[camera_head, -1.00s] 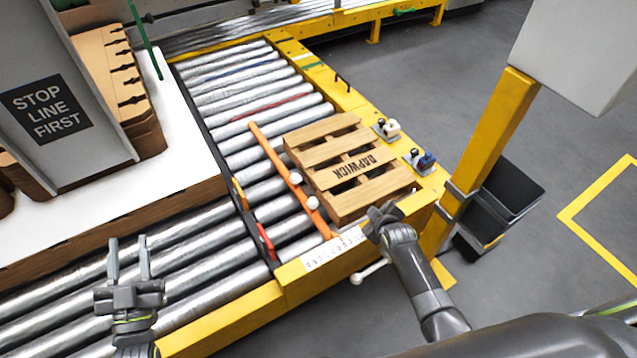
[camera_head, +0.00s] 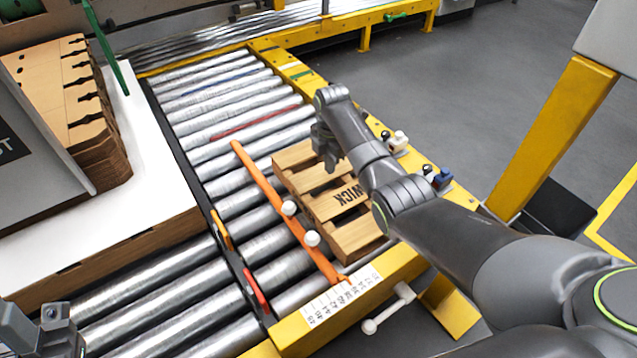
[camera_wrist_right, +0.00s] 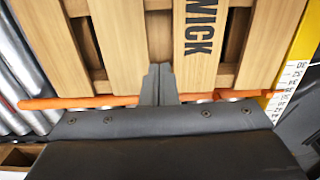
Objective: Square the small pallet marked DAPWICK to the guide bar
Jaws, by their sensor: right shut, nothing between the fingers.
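The wooden pallet (camera_head: 324,207) lies on the rollers, right of the orange guide bar (camera_head: 268,186). Only "WICK" of its marking shows; my right arm covers the rest. A narrow gap separates it from the bar and looks wider at the far end. My right gripper (camera_head: 325,150) is over the pallet's far part in the head view. In the right wrist view its shut, empty fingers (camera_wrist_right: 159,84) overlap the pallet boards (camera_wrist_right: 120,35), with the bar (camera_wrist_right: 60,103) behind them; contact cannot be told. My left gripper (camera_head: 40,330) is partly cut off at the lower left.
A printed scale (camera_head: 340,297) marks the yellow frame at the near end. White knobs (camera_head: 312,239) sit along the bar. Small clamps (camera_head: 438,178) stand on the right rail. A yellow post (camera_head: 550,135) rises at right. Rollers (camera_head: 205,125) left of the bar are clear.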

